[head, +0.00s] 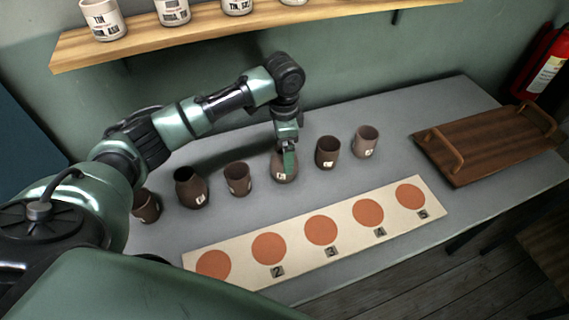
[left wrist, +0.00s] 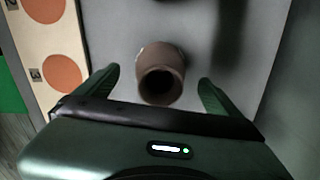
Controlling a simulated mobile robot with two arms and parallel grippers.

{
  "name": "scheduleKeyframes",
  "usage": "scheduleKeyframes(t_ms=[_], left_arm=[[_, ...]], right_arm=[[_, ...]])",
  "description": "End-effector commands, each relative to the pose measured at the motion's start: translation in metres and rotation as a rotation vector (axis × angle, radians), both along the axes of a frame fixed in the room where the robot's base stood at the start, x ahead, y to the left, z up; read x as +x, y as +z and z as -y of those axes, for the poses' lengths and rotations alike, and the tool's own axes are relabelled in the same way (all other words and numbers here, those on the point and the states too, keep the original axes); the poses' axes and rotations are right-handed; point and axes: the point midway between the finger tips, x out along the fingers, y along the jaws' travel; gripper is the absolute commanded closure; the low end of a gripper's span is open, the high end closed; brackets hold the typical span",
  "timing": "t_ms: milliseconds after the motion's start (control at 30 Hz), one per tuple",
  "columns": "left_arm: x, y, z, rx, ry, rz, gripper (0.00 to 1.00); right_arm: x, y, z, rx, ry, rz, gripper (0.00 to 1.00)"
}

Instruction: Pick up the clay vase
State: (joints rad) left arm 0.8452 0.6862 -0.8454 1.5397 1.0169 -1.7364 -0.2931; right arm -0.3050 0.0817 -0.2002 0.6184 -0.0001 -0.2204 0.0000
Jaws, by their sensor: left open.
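Several brown clay vessels stand in a row on the grey table. My left gripper (head: 288,150) points down over one of them, a brown clay vase (head: 285,174) with a small white label, near the middle of the row. In the left wrist view this vase (left wrist: 161,76) stands upright between the two open fingers of my left gripper (left wrist: 160,88), with a gap on each side. Its dark mouth faces the camera. In the head view the gripper hides much of its upper part. My right gripper is not in view.
Neighbouring vessels include a dark cup (head: 327,153) to the right and another cup (head: 238,179) to the left. A cream mat (head: 293,255) with numbered orange circles lies in front. A wooden tray (head: 490,150) sits at right. A shelf (head: 200,40) hangs above.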

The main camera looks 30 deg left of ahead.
Motion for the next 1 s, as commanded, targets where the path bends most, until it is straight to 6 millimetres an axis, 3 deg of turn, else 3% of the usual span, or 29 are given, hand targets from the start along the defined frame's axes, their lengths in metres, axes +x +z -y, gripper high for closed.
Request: scheduleKeyframes(t_ms=[500, 767, 1000], left_arm=[[-0.001, -0.064, 0.001, 0.001, 0.000, -0.002, 0.04], [0.000, -0.069, 0.001, 0.001, -0.001, 0.000, 0.04], [0.000, -0.068, 0.001, 0.001, -0.001, 0.000, 0.68]], right_arm=[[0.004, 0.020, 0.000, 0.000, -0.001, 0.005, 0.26], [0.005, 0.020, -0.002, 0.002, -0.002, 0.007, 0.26], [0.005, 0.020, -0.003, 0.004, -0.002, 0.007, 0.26]])
